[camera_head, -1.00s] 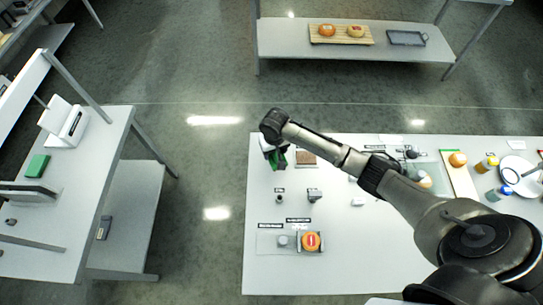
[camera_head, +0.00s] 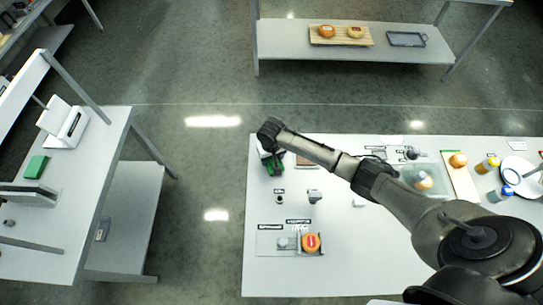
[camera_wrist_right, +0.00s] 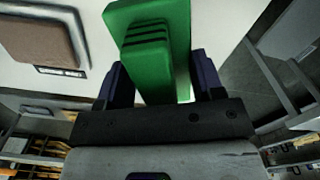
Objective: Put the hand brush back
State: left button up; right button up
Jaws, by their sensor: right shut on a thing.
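My right gripper (camera_wrist_right: 157,85) is shut on the green hand brush (camera_wrist_right: 150,45), its dark fingers on either side of the handle. In the head view the brush (camera_head: 274,166) shows as a green patch below my wrist, over the far left corner of the white table (camera_head: 380,262). My wrist partly hides it there. I cannot tell whether the brush touches the table. My left gripper is not in view.
A brown block on a pale tray lies beside the brush (camera_head: 306,161). A side table (camera_head: 60,225) stands left across a floor gap.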

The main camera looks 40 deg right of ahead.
jog(key=o, duration=0.9)
jog(key=shift+c, duration=0.2)
notch_tip(320, 180, up, 12)
jog(key=shift+r+p, duration=0.1)
jog(key=shift+p, duration=0.55)
jog(key=s+a+f+n+t+y, duration=0.1)
jog(key=s+a+f+n, duration=0.4)
jog(key=s+a, duration=0.65)
jog(key=s+d+r+t, duration=0.1)
jog(key=s+r+t, duration=0.1)
jog(key=s, duration=1.6)
jog(key=shift+s+r+n+t+h, duration=0.3)
jog(key=shift+r+n+h, duration=0.1)
jog(key=shift+r, duration=0.3)
